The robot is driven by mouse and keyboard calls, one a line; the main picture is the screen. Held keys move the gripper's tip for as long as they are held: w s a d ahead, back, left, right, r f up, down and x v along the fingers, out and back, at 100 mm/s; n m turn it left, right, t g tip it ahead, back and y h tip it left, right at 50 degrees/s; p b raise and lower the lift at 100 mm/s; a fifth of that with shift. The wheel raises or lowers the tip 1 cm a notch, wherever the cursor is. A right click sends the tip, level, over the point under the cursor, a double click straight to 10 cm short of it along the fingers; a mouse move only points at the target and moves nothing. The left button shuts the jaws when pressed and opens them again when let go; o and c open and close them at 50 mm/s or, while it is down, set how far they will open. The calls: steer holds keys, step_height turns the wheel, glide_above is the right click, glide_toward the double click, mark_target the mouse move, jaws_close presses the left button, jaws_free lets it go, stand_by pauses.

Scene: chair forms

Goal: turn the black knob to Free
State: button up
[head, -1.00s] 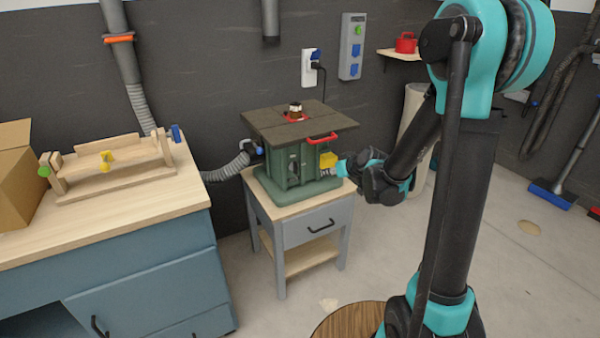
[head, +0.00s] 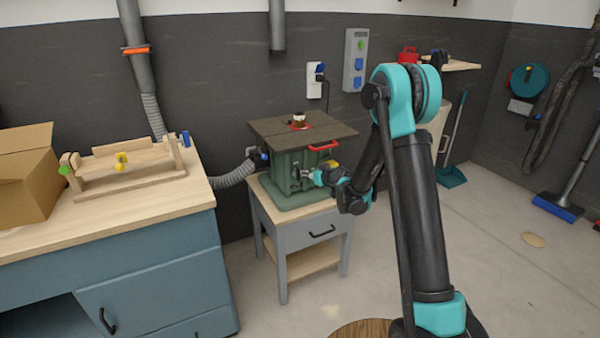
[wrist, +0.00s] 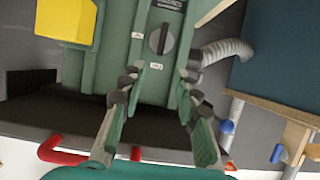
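In the head view my gripper (head: 311,175) is close to the machine's front, where I cannot make out the knob.
A yellow box (wrist: 66,20) juts from the machine, left of the knob in the wrist view. A red handle (head: 322,145) sticks out from the dark tabletop edge (head: 300,131) above. A grey hose (head: 234,176) runs left to the machine. The wooden workbench (head: 110,221) stands at left.

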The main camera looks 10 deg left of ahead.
mark_target(299, 170)
steer(key=x, duration=1)
steer(key=shift+w, duration=0.1)
steer(key=shift+c, duration=0.5)
jaws_close()
